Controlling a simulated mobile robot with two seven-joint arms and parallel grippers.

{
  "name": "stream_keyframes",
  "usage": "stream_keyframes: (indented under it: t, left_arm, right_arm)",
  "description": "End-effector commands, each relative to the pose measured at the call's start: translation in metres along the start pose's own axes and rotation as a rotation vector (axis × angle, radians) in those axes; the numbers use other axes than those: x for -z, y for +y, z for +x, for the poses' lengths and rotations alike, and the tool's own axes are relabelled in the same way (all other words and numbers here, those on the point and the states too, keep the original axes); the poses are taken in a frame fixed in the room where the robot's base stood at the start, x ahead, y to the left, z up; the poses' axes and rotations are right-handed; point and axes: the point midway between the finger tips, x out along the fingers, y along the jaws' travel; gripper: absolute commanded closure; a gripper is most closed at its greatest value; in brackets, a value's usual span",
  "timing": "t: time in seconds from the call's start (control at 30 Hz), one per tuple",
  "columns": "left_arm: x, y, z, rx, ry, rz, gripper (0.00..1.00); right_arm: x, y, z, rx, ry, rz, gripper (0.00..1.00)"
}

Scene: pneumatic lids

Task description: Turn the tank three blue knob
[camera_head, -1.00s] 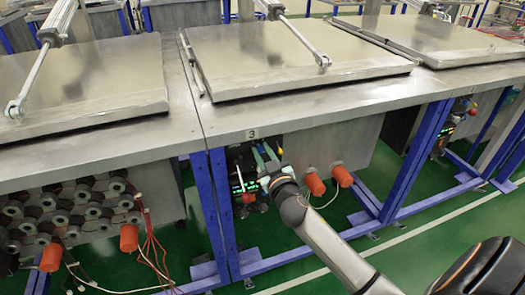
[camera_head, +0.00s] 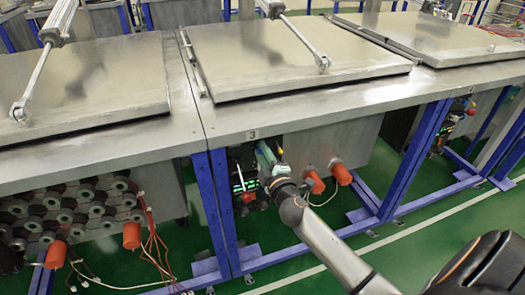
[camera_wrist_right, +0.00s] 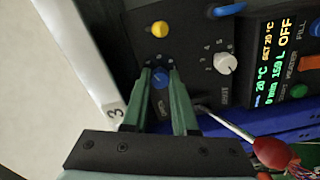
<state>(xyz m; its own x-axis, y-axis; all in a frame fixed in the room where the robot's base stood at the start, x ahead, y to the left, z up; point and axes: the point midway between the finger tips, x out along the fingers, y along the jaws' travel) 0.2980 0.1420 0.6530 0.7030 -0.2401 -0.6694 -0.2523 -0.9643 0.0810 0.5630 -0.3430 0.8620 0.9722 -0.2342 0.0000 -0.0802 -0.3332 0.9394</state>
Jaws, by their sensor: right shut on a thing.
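The blue knob (camera_wrist_right: 161,78) sits on the black control panel of tank three, as seen in the right wrist view. My right gripper (camera_wrist_right: 162,86) has its two green fingers on either side of the knob and is shut on it. In the head view my right gripper (camera_head: 266,158) reaches to the panel (camera_head: 243,172) under the tank marked 3, and hides the knob there. My left gripper is not in view.
A yellow button (camera_wrist_right: 160,29), a white knob (camera_wrist_right: 225,63) and a lit display (camera_wrist_right: 273,65) are close by on the panel. A lever with a red ball (camera_wrist_right: 271,152) juts out near the fingers. A blue table leg (camera_head: 222,215) stands just left of the panel.

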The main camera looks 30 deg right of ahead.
Motion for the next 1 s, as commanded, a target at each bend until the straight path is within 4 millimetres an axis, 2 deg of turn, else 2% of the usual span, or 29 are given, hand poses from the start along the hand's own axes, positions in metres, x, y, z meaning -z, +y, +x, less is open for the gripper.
stream_keyframes:
  t: [1.0]
  left_arm:
    - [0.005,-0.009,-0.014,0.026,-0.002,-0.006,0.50]
  right_arm:
    - [0.001,-0.001,0.000,0.000,0.003,-0.930,1.00]
